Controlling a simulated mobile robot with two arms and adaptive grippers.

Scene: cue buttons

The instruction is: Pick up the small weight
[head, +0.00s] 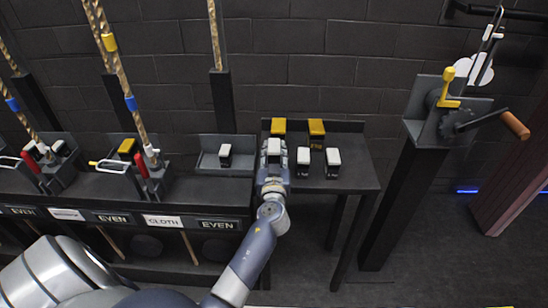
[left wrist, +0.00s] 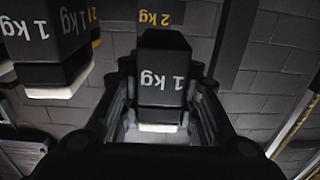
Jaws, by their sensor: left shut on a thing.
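The small weight (left wrist: 163,85), a black block marked "1 kg" with a white cap, sits between the fingers of my left gripper (left wrist: 161,92) in the left wrist view, which shows it upside down. The gripper is shut on it. In the head view my left gripper (head: 273,168) is at the left part of the small black table (head: 352,178), with the held weight's white cap (head: 274,146) showing above it. The cap appears a little higher than its neighbours; whether the weight's base is clear of the table is hidden. My right gripper is not in view.
Two white-capped weights (head: 303,156) (head: 333,157) stand just right of the gripper. Two yellow-capped weights (head: 278,126) (head: 316,128) stand behind. Left is a grey tray (head: 207,160) with another white-capped weight (head: 225,152). A crank winch (head: 446,105) stands on a post at right.

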